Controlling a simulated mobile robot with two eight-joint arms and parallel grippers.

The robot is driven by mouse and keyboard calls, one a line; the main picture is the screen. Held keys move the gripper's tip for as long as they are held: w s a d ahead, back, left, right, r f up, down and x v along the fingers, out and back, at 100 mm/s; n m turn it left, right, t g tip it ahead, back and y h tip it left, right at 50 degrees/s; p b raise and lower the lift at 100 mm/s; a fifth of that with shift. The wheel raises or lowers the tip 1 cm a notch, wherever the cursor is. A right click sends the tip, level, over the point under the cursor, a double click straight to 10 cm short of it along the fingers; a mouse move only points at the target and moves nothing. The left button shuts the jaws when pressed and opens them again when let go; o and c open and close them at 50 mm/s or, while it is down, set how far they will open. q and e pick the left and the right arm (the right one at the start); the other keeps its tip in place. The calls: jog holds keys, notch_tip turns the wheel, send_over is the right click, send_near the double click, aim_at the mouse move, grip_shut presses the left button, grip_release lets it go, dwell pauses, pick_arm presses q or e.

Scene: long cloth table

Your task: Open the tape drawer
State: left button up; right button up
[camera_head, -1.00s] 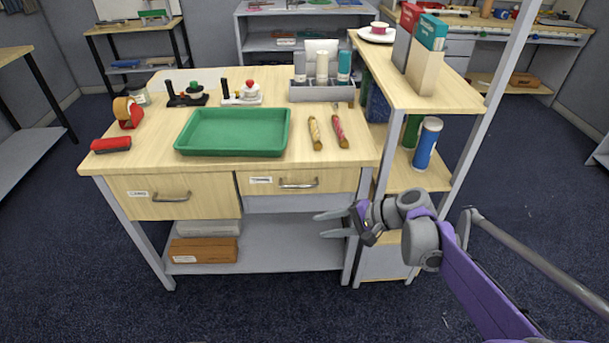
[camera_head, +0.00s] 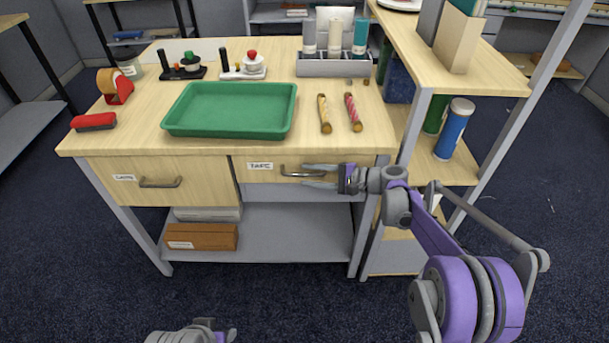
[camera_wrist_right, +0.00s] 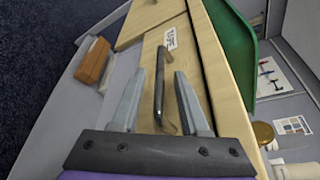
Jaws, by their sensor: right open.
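The tape drawer (camera_head: 259,178) is the right one of two pale wood drawers under the table top, with a white label reading TAPE. Its front looks about flush with the table, so it appears shut. Its dark bar handle (camera_head: 292,175) also shows in the right wrist view (camera_wrist_right: 159,85). My right gripper (camera_head: 304,175) is open at the handle, with one finger above and one below its right part. In the wrist view the handle lies between the fingers, with gaps on both sides. Part of my left arm's end (camera_head: 195,335) shows at the bottom edge; no fingers are visible there.
Left of it is another closed drawer with a handle (camera_head: 160,183). A green tray (camera_head: 230,110) and several items stand on the table top. A lower shelf holds a brown box (camera_head: 202,237). A shelf unit (camera_head: 470,75) stands close on the right.

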jog(key=shift+x, duration=1.15)
grip_shut()
dwell(0.6)
